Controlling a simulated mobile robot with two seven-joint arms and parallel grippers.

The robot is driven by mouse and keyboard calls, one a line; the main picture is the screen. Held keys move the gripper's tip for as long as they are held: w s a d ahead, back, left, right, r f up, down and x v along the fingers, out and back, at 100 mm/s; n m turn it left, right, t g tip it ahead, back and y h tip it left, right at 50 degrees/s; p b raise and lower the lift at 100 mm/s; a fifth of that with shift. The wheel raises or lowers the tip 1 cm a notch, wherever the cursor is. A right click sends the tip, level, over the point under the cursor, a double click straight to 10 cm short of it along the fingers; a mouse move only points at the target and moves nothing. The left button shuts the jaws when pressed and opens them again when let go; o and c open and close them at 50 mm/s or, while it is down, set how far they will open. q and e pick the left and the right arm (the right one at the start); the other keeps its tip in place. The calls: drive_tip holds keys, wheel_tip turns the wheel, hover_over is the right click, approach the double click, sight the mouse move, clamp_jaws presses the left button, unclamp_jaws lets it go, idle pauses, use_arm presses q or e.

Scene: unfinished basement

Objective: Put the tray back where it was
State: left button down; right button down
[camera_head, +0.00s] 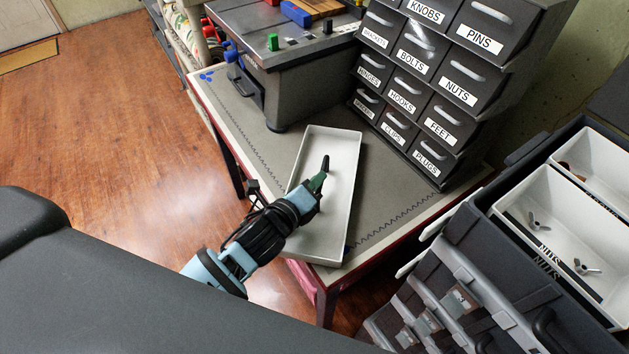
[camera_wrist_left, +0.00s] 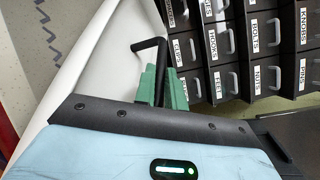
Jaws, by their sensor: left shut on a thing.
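A long pale grey tray (camera_head: 345,200) lies on the workbench, with its near end at the bench's front edge. It also shows in the left wrist view (camera_wrist_left: 112,75), on the left. My left gripper (camera_head: 318,180) reaches over the tray from the left. Its green fingers (camera_wrist_left: 162,88) are shut on a black L-shaped rod (camera_wrist_left: 158,50), whose bent end points out over the tray. The rod (camera_head: 325,163) appears above the tray's floor; I cannot tell if it touches. My arm hides part of the tray's left side. My right gripper is not in view.
A labelled drawer cabinet (camera_head: 424,75) stands behind the tray on the bench (camera_head: 262,165). A grey machine-like box (camera_head: 285,60) stands at the back left. At right, an open dark tool chest (camera_head: 480,225) holds white bins (camera_head: 560,235) with wing nuts. Wooden floor lies left.

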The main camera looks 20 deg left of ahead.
use_arm(q)
drive_tip(key=shift+f, duration=0.15)
drive_tip(key=c, duration=1.5)
unclamp_jaws()
drive_tip(key=shift+o, duration=0.2)
drive_tip(key=shift+r, duration=0.25)
drive_tip(key=v, duration=1.2)
drive_tip(key=shift+f, duration=0.1)
